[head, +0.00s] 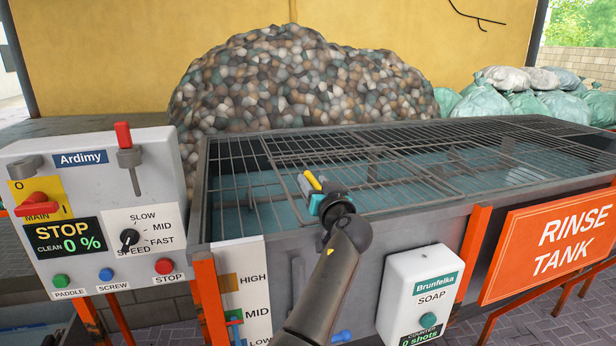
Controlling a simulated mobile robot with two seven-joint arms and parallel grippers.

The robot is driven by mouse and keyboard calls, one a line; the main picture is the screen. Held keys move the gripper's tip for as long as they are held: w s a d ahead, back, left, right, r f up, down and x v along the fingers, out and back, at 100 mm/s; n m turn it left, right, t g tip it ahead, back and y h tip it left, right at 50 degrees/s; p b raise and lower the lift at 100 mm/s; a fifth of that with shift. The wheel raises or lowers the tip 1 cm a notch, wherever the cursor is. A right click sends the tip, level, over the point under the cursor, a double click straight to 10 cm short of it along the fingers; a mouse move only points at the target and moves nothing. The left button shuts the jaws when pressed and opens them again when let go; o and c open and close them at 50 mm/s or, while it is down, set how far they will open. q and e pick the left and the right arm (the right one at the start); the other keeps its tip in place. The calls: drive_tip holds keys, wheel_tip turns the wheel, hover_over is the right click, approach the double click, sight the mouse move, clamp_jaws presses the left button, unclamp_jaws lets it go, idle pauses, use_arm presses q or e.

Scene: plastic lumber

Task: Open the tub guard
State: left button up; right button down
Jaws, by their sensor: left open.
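The tub guard (383,152) is a grey wire grid lying flat over the top of the grey rinse tank (415,213). Bluish water shows through its bars. My left arm rises from the bottom middle, and my left gripper (309,181) is over the front left part of the guard. The gripper is open, with nothing seen between its fingers. I cannot tell whether its fingertips touch the bars. The gripper and wrist hide a small part of the guard and of the tank's front rim. My right gripper is not in view.
A control box (95,212) with knobs, buttons and a red-tipped lever (123,136) stands at the left. A soap dispenser (421,292) and an orange sign (553,240) are on the tank's front. A pile of plastic pieces (300,85) and green sacks (530,104) lie behind.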

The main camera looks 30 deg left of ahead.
use_arm(q)
drive_tip(key=shift+w, duration=0.1)
clamp_jaws()
idle(0.4)
drive_tip(key=shift+r, duration=0.1)
idle(1.0)
